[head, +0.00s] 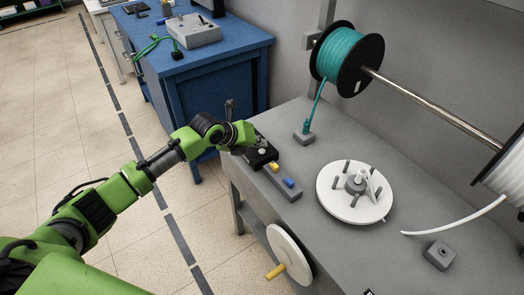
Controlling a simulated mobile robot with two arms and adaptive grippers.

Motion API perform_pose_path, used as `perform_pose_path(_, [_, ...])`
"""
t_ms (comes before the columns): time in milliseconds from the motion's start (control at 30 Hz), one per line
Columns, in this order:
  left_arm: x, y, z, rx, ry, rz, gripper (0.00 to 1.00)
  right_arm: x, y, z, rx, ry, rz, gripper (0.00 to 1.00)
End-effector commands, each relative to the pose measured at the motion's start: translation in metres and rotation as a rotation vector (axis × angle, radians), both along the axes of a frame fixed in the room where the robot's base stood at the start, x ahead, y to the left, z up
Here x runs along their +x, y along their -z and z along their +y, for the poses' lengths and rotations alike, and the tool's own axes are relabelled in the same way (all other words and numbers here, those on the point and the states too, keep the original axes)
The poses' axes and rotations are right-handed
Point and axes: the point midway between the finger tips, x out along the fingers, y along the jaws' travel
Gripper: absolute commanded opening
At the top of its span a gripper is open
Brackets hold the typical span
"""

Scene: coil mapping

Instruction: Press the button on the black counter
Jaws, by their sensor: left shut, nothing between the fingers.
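The black counter (267,160) is a small dark box near the front left corner of the grey workbench. A small pale round part shows on its top; I cannot tell whether this is the button. My left gripper (247,146) is shut and empty, at the counter's left end and partly covering it. I cannot tell whether the fingertips touch the counter. My right gripper is not in view.
A grey strip (279,183) with yellow and blue pieces lies beside the counter on the workbench (290,215). A white disc with pegs (340,203), a teal spool (345,58) and a grey block (440,255) are to the right. A blue cabinet (215,85) stands behind.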

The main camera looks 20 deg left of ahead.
Motion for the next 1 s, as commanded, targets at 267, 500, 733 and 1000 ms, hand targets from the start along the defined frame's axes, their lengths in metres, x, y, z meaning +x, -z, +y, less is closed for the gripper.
perform_pose_path(267, [0.0,0.0001,0.0001,0.0,0.0,0.0,0.0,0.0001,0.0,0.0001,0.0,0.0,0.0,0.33])
perform_pose_path(500, [0.0,0.0008,0.0,0.0,0.0,0.0,0.0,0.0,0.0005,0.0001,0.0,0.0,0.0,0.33])
perform_pose_path(733, [-0.0002,0.0083,-0.0001,0.0,0.0,0.0,0.0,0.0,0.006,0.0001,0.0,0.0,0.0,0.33])
perform_pose_path(1000, [0.0,0.0082,-0.0001,0.0,0.0,0.0,0.0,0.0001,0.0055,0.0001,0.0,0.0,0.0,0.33])
